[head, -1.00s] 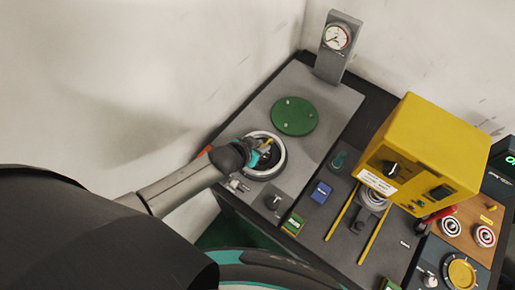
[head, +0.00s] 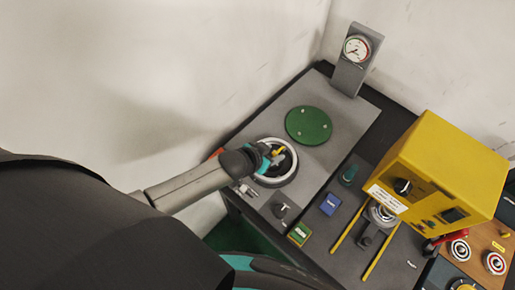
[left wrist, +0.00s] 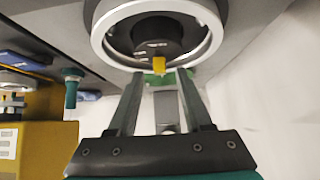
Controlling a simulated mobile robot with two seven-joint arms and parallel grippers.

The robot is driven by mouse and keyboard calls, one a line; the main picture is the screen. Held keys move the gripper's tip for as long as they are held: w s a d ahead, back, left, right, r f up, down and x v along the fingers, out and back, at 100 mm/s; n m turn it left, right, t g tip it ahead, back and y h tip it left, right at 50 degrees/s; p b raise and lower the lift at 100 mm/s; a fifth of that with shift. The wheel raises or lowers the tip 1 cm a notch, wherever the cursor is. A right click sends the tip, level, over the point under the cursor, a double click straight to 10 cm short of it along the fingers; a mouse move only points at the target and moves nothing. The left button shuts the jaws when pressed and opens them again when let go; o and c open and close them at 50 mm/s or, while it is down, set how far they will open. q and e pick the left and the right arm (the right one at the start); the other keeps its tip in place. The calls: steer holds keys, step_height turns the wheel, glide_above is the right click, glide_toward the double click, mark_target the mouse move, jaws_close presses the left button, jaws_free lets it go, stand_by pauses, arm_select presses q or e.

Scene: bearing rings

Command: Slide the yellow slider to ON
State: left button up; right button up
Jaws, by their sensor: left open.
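A small yellow tab (head: 279,152), which may be the slider, stands inside a round ring (head: 291,174) on the grey panel. In the left wrist view the yellow tab (left wrist: 159,65) sits at the near edge of the dark hub (left wrist: 150,36) within the pale ring (left wrist: 97,37). My left gripper (head: 271,155) reaches the ring from the left. In the left wrist view its fingers (left wrist: 160,74) are apart, one on each side of the tab, with gaps visible. No ON mark is readable. My right gripper is out of view.
A green disc (head: 308,125) and a gauge post (head: 350,77) stand behind the ring. A yellow box (head: 447,158) and two yellow rails (head: 349,226) are to the right. A small black knob (head: 282,208) and a blue block (head: 330,204) are near the ring. A wall is at left.

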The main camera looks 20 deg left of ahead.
arm_select(q)
steer(key=p+v, duration=0.2)
steer(key=v, duration=1.2)
steer(key=shift+p, duration=0.3)
